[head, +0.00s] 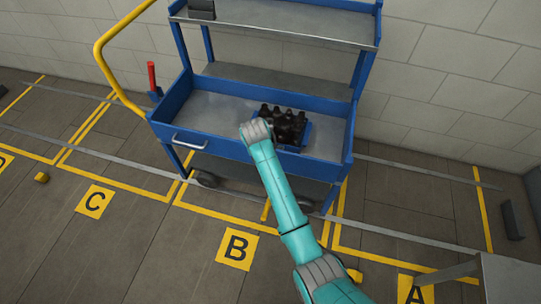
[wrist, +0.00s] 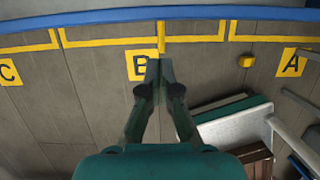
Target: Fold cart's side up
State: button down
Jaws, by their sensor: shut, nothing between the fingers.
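The blue cart (head: 352,90) stands by the wall, with a yellow push handle (head: 102,62) at its left end. Its front blue side (head: 220,145) with a silver bar handle (head: 190,141) runs along the front of the middle tray and looks upright; my arm covers part of it. A blue edge of the cart (wrist: 90,22) crosses the top of the wrist view. My gripper (wrist: 160,66) is shut and empty over the floor in the wrist view, apart from that edge. In the head view my arm hides the fingers.
Dark bottles (head: 285,125) stand in a blue crate on the tray. A red lever (head: 152,78) is at the cart's left. Yellow lines and plates C (head: 95,201), B (head: 237,247) and A (head: 414,290) mark the floor. A grey bench (head: 510,280) stands at lower right.

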jog(key=w+r, duration=0.3)
jog(key=r, duration=0.6)
jog(key=s+d+f+m+t+y, duration=0.1)
jog(key=s+d+f+m, duration=0.3)
jog(key=s+f, duration=0.25)
jog(key=s+d+f+m+t, duration=0.2)
jog(key=s+d+f+m, duration=0.1)
jog(key=s+f, duration=0.3)
jog(key=s+d+f+m+t, duration=0.1)
jog(key=s+d+f+m, duration=0.1)
jog(key=s+m, duration=0.35)
jog(key=s+d+f+m+t, duration=0.1)
jog(key=s+d+f+m, duration=0.15)
jog(key=s, duration=0.55)
jog(key=s+d+r+m+t, duration=0.2)
jog(key=s+r+m, duration=0.2)
jog(key=s, duration=0.4)
jog(key=s+d+r+m+t, duration=0.1)
jog(key=s+r+m, duration=0.2)
jog(key=s, duration=0.4)
jog(key=s+d+r+m+t, duration=0.1)
jog(key=s+r+m+t, duration=0.1)
jog(key=s+r+m, duration=0.3)
jog(key=s+d+r+m+t, duration=0.1)
jog(key=s+r+m, duration=0.4)
jog(key=r, duration=0.8)
jog(key=s, duration=0.3)
jog(key=shift+r+t, duration=0.25)
jog(key=shift+t, duration=0.15)
